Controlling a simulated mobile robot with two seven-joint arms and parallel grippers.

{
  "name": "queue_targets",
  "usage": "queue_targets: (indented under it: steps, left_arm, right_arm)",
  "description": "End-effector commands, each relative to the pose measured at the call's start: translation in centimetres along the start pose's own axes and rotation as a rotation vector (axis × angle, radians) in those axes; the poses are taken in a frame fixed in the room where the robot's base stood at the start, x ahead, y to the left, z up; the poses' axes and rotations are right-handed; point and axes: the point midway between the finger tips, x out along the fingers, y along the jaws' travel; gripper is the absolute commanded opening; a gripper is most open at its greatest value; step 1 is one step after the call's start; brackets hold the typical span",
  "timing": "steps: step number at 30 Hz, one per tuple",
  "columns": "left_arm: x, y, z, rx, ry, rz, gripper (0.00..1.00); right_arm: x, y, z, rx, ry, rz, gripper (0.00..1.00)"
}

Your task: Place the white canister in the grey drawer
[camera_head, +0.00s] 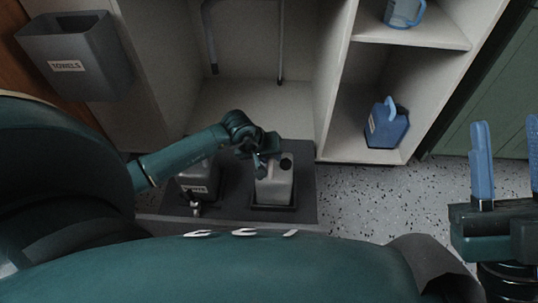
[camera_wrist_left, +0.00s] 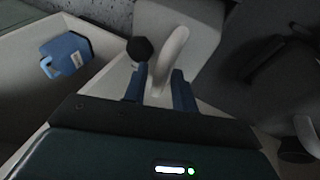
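My right gripper (camera_head: 507,165) is open and empty at the right edge of the head view. I cannot make out a grey drawer for certain.
A blue jug (camera_head: 386,128) stands in the lower shelf bay, a clear blue pitcher (camera_head: 404,12) above. A grey towels bin (camera_head: 77,55) is upper left.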

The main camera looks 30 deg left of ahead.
Motion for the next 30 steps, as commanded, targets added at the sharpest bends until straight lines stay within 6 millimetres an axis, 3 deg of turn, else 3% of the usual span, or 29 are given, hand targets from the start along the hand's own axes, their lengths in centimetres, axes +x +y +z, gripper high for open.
queue_targets:
  steps: [3, 13, 24, 30]
  left_arm:
    - [0.0, 0.0, 0.0, 0.000, 0.000, 0.001, 0.37]
    - [-0.7, 0.1, -0.1, 0.000, 0.001, -0.001, 0.37]
    - [-8.2, 0.2, -0.3, 0.003, 0.003, -0.001, 0.37]
    - [-11.2, 0.1, -0.1, 0.002, 0.001, -0.002, 0.37]
  right_arm:
    - [0.0, 0.0, 0.0, 0.000, 0.000, 0.000, 0.36]
    - [0.3, 0.1, -0.2, 0.005, -0.005, 0.000, 0.36]
    - [-2.0, -1.6, 2.9, 0.190, -0.294, 0.034, 0.36]
    - [-3.3, -2.5, 3.8, 0.254, -0.398, 0.044, 0.36]
